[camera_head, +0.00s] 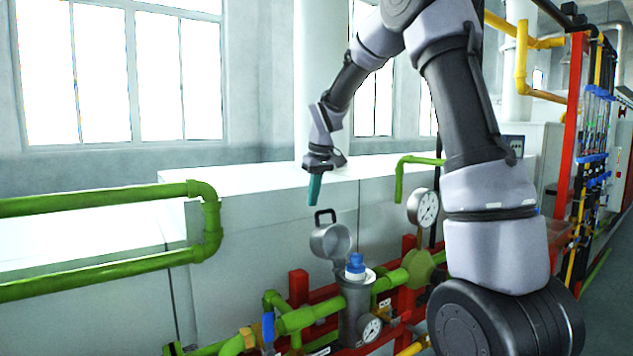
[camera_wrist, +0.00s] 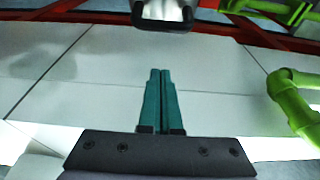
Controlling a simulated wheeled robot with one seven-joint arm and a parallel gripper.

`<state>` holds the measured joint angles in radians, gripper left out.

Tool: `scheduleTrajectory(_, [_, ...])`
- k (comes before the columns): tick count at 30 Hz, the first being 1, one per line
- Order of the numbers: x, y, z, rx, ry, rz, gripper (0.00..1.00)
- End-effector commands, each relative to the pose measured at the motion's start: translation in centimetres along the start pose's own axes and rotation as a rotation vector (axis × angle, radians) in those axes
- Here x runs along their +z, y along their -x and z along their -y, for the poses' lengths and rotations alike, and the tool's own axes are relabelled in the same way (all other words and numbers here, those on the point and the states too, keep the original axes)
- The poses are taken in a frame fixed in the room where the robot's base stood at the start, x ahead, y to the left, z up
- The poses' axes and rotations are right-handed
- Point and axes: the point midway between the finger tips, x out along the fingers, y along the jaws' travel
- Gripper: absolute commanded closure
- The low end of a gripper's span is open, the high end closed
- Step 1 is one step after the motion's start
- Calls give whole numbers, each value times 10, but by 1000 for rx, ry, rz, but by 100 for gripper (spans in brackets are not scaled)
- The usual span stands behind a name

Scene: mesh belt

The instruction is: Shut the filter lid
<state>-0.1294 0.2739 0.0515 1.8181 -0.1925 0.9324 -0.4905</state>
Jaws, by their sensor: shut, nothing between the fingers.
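The filter lid (camera_head: 332,240) is a round grey metal cap with a dark loop handle (camera_head: 325,216). It stands tilted up and open at the left of the filter housing (camera_head: 352,312), a grey upright cylinder. A blue-topped insert (camera_head: 355,266) sits in the housing's mouth. My gripper (camera_head: 313,190) has teal fingers, shut and empty, above and slightly left of the lid handle, apart from it. In the wrist view my gripper's fingers (camera_wrist: 160,75) lie side by side, and the lid's handle (camera_wrist: 163,22) shows at the top edge, beyond the fingertips.
Green pipes (camera_head: 110,240) run at the left and through the filter. A pressure gauge (camera_head: 424,208) stands right of the lid, and a smaller gauge (camera_head: 370,329) is at the housing's front. White cabinets (camera_head: 270,240) stand behind. Red frame posts (camera_head: 299,288) flank the housing.

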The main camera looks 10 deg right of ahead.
Motion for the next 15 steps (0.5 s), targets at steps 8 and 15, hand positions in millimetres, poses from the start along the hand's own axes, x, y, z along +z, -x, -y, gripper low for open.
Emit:
scheduleTrajectory(8, [28,-4,-1,1,-2,-2,100])
scheduleTrajectory(15, [38,-1,0,1,-1,-1,100])
